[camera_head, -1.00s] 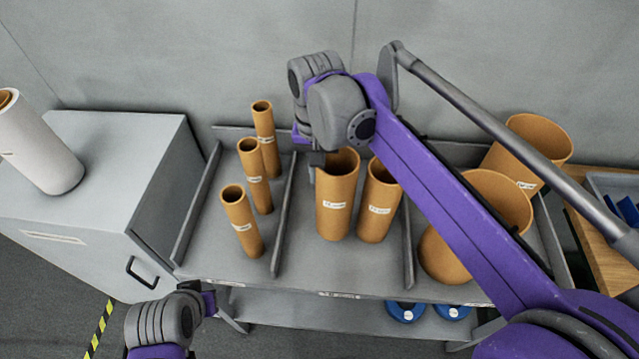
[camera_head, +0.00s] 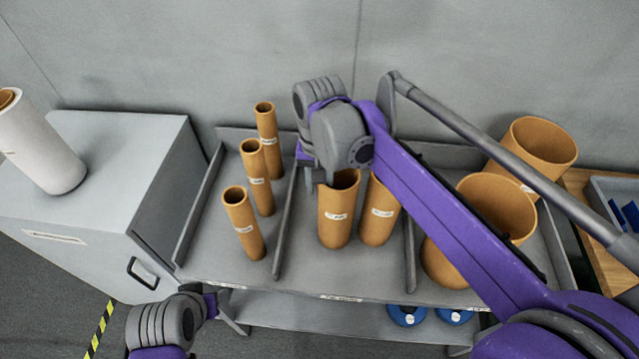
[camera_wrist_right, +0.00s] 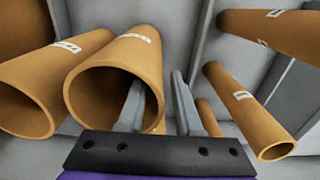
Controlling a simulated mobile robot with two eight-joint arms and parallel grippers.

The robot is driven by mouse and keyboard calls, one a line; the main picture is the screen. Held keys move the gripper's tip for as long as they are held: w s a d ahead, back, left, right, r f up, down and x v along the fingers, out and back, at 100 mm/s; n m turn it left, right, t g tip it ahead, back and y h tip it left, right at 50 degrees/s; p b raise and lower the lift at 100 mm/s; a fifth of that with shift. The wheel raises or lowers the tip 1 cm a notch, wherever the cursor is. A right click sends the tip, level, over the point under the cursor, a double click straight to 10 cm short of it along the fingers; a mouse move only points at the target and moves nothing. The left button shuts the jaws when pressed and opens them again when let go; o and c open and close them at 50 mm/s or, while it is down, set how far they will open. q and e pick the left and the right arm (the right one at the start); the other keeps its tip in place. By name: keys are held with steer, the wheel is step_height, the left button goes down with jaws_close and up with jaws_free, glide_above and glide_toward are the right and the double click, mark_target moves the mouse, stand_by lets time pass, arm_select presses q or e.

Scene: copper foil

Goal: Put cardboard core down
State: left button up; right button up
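The cardboard core (camera_head: 336,226), a labelled brown tube, stands in the middle bay of the grey shelf. My right gripper (camera_head: 318,178) is at its upper left rim, over the bay. In the right wrist view the core's open end (camera_wrist_right: 112,98) is close up. My right gripper's fingers (camera_wrist_right: 160,95) stand apart there, one across the core's mouth and the other outside its wall, with a visible gap. They look open around the wall. The core's base looks to rest on the shelf. My left gripper (camera_head: 211,303) shows only partly at lower left, its fingers unclear.
A similar core (camera_head: 379,213) stands close on the right. Thin tubes (camera_head: 243,222) stand in the left bay behind a divider (camera_head: 288,215). Wide tubes (camera_head: 496,207) fill the right bay. A grey cabinet (camera_head: 100,150) bearing a white roll (camera_head: 38,145) is at left.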

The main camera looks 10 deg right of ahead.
steer(key=shift+r, duration=0.15)
step_height(320, 180, up, 12)
steer(key=shift+r+p, duration=0.1)
steer(key=shift+p, duration=0.5)
